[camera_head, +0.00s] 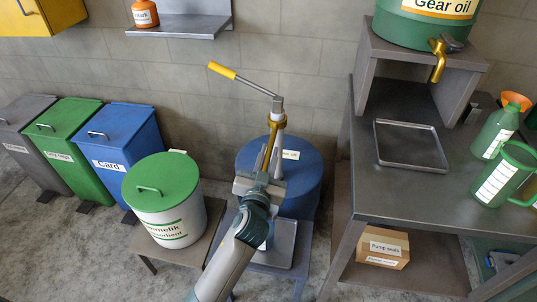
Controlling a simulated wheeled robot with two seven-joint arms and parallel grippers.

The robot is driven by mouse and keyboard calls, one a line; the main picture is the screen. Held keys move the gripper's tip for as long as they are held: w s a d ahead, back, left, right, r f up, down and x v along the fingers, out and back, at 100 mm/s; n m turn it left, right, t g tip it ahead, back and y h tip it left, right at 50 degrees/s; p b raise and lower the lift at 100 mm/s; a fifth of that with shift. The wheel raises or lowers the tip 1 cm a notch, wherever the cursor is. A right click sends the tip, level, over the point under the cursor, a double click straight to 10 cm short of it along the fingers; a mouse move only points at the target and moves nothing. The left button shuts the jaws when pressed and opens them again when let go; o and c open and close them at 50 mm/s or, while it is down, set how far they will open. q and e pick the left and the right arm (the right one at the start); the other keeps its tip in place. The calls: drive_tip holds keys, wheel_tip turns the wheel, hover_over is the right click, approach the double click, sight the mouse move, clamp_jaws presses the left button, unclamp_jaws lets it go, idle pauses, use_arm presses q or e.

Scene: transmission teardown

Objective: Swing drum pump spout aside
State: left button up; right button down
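The blue drum (306,178) stands on a low stand by the wall, its label partly covered. The hand pump (279,107) rises from its top, with a lever ending in a yellow grip (222,70). The brass spout (270,142) slants down on the near side of the pump; its lower end is hidden behind my gripper. My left gripper (263,174) is at the lower part of the spout, in front of the drum. Its fingers are too small and overlapped to tell whether they are shut on the spout. My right gripper is not in view.
A grey tray (284,244) sits low before the drum. A white bin with a green lid (163,182) stands left of it.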

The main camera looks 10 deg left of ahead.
use_arm(q)
clamp_jaws()
